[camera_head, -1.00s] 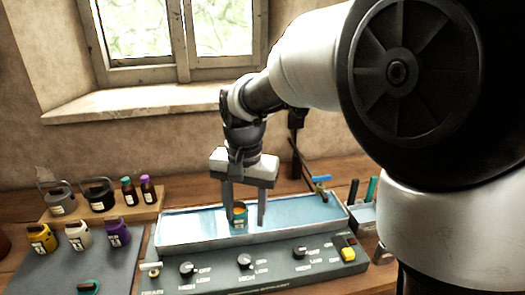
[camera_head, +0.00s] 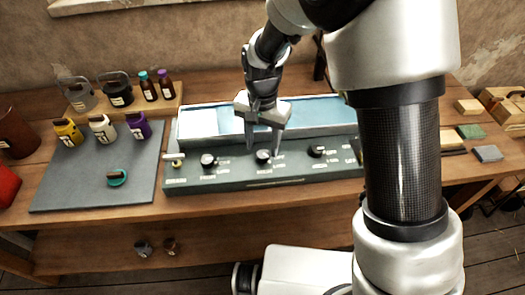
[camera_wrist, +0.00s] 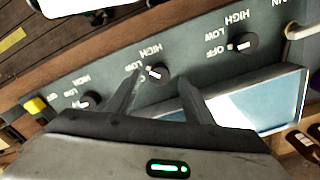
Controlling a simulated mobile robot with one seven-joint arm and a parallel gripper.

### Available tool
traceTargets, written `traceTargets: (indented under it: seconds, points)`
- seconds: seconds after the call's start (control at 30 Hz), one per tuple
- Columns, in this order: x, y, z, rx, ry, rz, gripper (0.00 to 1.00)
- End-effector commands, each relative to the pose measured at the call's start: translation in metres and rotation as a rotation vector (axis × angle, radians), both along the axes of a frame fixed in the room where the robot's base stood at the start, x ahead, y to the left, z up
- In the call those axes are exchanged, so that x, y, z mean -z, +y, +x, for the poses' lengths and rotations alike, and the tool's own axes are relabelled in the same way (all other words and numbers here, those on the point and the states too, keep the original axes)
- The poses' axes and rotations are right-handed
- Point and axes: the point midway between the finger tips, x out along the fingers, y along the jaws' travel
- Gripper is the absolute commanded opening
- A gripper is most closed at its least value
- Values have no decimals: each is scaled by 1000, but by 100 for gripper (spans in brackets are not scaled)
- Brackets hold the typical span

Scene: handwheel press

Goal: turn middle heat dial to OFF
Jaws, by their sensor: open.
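The middle heat dial (camera_head: 264,156) is a round black knob on the dark green front panel (camera_head: 215,178). In the wrist view, the middle dial (camera_wrist: 158,72) has a white mark facing left, toward its labels. HIGH and LOW are readable there, but a finger partly covers the OFF label. I cannot tell exactly which label the mark meets. My gripper (camera_head: 264,147) is open and points down at the dial. In the wrist view, my gripper (camera_wrist: 160,77) has one finger on each side of the dial, with visible gaps. Contact is not visible.
Two more dials, left (camera_head: 208,160) and right (camera_head: 316,151), flank the middle one. A blue-lined tray (camera_head: 197,124) lies behind the panel. Several small jars (camera_head: 102,128) and a grey mat (camera_head: 75,187) are at left. My arm hides the panel's right end.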

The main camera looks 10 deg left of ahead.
Motion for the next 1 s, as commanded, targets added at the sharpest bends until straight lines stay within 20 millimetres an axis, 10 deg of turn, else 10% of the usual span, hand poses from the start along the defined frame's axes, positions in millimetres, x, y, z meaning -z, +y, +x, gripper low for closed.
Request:
traceTargets:
  seconds: [0.6, 0.87, 1.0]
  points:
    - [38, 0, 0, 0, -1, 1, 48]
    - [37, 0, 0, -1, -1, 1, 6]
    - [37, 0, 0, -5, -1, 1, 6]
